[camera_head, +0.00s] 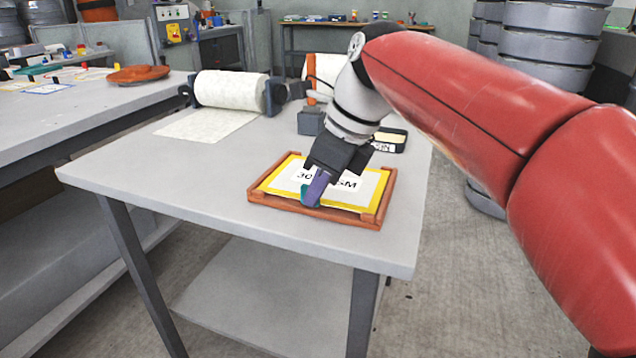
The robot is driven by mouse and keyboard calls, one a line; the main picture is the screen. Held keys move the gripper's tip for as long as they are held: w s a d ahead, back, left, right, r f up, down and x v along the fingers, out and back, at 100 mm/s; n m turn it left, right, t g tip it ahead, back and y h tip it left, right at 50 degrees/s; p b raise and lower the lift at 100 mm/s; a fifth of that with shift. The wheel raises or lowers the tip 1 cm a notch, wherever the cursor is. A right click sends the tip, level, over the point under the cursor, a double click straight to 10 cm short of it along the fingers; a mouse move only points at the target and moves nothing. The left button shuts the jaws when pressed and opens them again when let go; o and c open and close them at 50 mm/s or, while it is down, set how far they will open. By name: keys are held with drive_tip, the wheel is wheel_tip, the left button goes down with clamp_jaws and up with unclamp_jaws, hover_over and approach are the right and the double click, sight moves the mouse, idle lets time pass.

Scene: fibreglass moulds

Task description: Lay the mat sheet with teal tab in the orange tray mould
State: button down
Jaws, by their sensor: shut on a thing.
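My gripper (315,192) points down at the front of a shallow orange-brown wooden-looking tray (262,200) on the grey table. It is shut on a small teal piece (305,196), seen at its fingertips, which looks like the mat sheet's teal tab. A white sheet with a yellow border (290,178) and partly covered lettering ending in "SM" lies inside the tray's rim. I cannot tell whether the teal piece is joined to this sheet, as the fingers hide the spot. A rounded orange dish-like mould (138,74) lies on the left bench.
A roll of white mat (230,90) stands at the table's back left, its loose end on the tabletop. A small labelled box (390,140) sits behind the tray. The table's front left (150,170) is clear. Stacked grey drums (545,60) stand at the back right.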

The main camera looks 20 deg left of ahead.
drive_tip(key=shift+f+p, duration=0.15)
drive_tip(key=shift+p, duration=0.2)
idle(0.6)
drive_tip(key=c, duration=1.4)
unclamp_jaws()
drive_tip(key=p+v, duration=0.1)
drive_tip(key=v, duration=0.6)
drive_tip(key=shift+r+p, duration=0.35)
drive_tip(key=shift+d, duration=0.25)
drive_tip(key=d+f+n, duration=0.1)
drive_tip(key=d, duration=0.2)
drive_tip(key=s+d+f+n+t, duration=0.1)
drive_tip(key=d+f+n, duration=0.1)
drive_tip(key=d, duration=0.1)
drive_tip(key=s+d+f+n+t+h, duration=0.1)
drive_tip(key=d+n, duration=0.1)
drive_tip(key=d, duration=0.1)
drive_tip(key=shift+d+f, duration=0.2)
drive_tip(key=shift+d, duration=0.2)
drive_tip(key=s+d+f+n+t+h, duration=0.1)
drive_tip(key=s+d+f+n, duration=0.4)
drive_tip(key=d+f+n, duration=0.2)
drive_tip(key=s+d+f+n+t+h, duration=0.2)
drive_tip(key=s+d+f+n, duration=0.3)
drive_tip(key=d+f, duration=0.4)
drive_tip(key=shift+s+n, duration=0.35)
drive_tip(key=shift+n, duration=0.55)
